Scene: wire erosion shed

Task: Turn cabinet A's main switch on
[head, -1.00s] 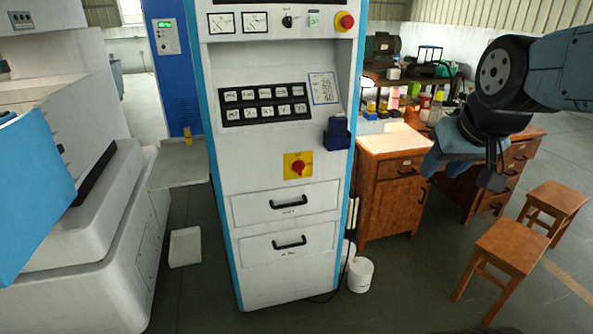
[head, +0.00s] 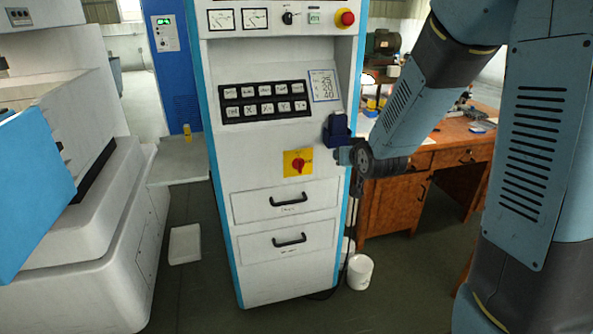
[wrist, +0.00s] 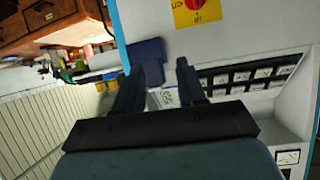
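The cabinet (head: 270,50) is a tall white unit with blue edges in the middle of the head view; I cannot read a letter A on it. Its red rotary switch (head: 299,164) sits on a yellow square plate (head: 290,170) above two drawers. The knob's exact setting is too small to read. In the wrist view the red knob (wrist: 197,4) is cut by the top edge. My gripper (head: 342,156) is right of the plate, near the cabinet's right edge, apart from the switch. In the wrist view its two dark fingers (wrist: 160,77) are spread, with nothing gripped between them.
A dark blue box (head: 337,130) juts from the cabinet front just above my gripper. A black button panel (head: 264,102) and a red button (head: 347,18) are higher up. A wooden desk (head: 455,150) stands right; a white machine (head: 95,230) stands left.

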